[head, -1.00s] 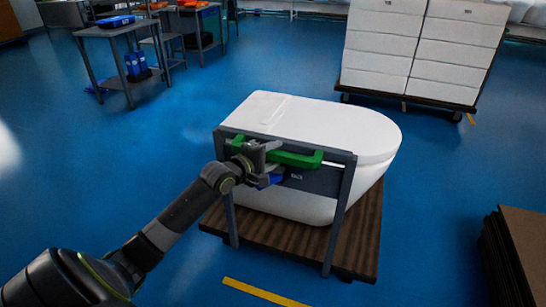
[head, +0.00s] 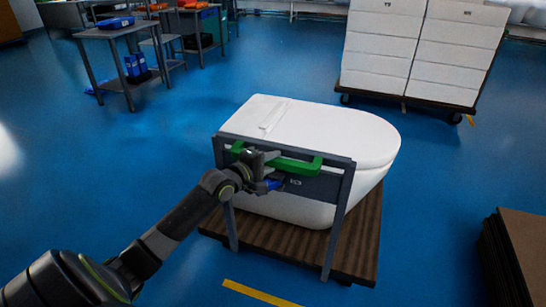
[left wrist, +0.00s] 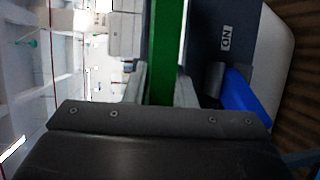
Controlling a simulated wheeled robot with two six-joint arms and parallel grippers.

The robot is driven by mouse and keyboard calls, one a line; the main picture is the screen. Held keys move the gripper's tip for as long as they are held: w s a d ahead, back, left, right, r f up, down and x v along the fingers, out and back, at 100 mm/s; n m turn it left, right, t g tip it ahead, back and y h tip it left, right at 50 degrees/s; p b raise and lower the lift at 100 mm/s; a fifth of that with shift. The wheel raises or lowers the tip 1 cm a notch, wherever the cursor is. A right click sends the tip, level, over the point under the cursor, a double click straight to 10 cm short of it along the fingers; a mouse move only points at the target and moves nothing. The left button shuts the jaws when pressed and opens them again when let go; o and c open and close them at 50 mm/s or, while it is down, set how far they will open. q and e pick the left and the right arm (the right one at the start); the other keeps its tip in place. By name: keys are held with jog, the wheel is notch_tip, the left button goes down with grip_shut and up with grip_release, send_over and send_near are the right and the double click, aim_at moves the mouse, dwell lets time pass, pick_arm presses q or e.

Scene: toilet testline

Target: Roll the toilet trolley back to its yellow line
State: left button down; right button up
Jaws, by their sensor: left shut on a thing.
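The toilet trolley (head: 262,236) has a brown ribbed deck and a grey frame with a green handle bar. A white toilet (head: 330,130) sits on the deck behind the frame. My left gripper (head: 262,168) is shut on the green handle (head: 305,165). In the left wrist view the green bar (left wrist: 165,50) runs between the fingers, beside a blue part (left wrist: 242,100). The yellow line (head: 258,292) lies on the floor in front of the trolley's near edge, with a strip of blue floor between. My right gripper is not in view.
A loaded cart (head: 415,95) with stacked white boxes stands at the back right. A stack of brown boards (head: 515,250) stands at the right edge. A grey table (head: 110,30) stands at the back left. Blue floor around the trolley's left side is clear.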

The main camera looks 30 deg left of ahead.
pick_arm(q)
jog(key=shift+s+d+f+p, duration=0.2)
jog(key=shift+s+p, duration=0.15)
jog(key=shift+s, duration=0.2)
jog(key=shift+s+d+f+p, duration=0.15)
jog(key=shift+s+p, duration=0.15)
jog(key=shift+s, duration=0.2)
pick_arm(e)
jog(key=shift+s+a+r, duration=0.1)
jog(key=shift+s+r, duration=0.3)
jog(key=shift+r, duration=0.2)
pick_arm(q)
jog(key=shift+a, duration=0.1)
jog(key=c, duration=1.5)
grip_release()
jog(key=o, duration=0.3)
jog(key=shift+s+r, duration=0.15)
jog(key=shift+r, duration=0.1)
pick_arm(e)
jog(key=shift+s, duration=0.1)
